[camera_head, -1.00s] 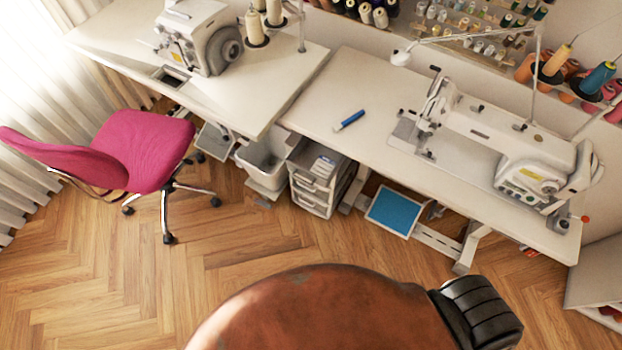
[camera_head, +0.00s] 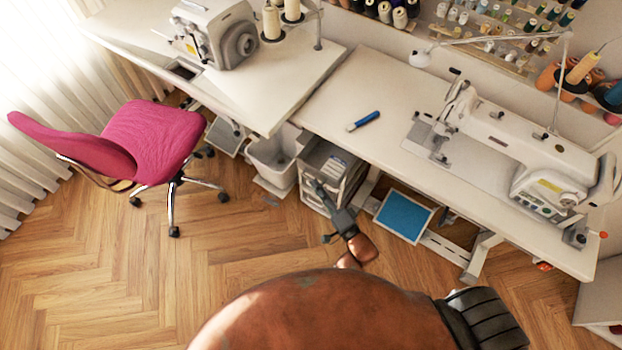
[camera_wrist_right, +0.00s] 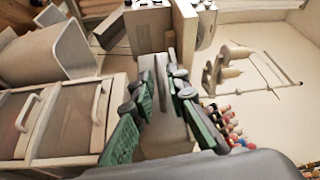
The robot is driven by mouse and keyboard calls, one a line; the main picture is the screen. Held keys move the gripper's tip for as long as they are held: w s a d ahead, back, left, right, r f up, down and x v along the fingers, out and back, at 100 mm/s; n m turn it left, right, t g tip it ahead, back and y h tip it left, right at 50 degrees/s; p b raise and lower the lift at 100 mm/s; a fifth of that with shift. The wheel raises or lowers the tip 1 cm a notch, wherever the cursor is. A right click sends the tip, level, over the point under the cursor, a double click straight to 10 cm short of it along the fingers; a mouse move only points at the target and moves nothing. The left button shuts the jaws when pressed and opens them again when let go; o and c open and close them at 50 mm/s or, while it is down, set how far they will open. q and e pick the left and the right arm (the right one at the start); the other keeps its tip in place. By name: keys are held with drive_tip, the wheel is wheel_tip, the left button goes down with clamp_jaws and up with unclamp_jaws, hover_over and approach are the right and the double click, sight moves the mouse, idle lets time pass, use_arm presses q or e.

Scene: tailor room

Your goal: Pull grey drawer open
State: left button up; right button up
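The grey drawer unit (camera_head: 347,186) stands on the floor under the table's edge, with small items on its top. My right gripper (camera_head: 323,212) is in front of it and hides part of its drawer fronts. In the right wrist view, drawer fronts (camera_wrist_right: 58,118) with pale handles (camera_wrist_right: 26,112) lie to the left of my right gripper (camera_wrist_right: 160,100). Its two green-padded fingers are apart, with nothing seen held between them. The drawers look shut. I cannot tell whether a finger touches the unit. My left gripper is not in view.
A pale bin (camera_head: 270,158) stands just left of the unit. A blue panel (camera_head: 403,216) and table legs are to its right. The white table (camera_head: 340,105) overhangs the unit. A pink chair (camera_head: 150,135) stands at the left. The wood floor (camera_head: 130,270) in front is open.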

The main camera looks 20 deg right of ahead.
sight(311, 179)
drive_tip(key=x, duration=0.4)
drive_tip(key=shift+b, duration=0.3)
drive_tip(key=shift+c, duration=0.2)
clamp_jaws()
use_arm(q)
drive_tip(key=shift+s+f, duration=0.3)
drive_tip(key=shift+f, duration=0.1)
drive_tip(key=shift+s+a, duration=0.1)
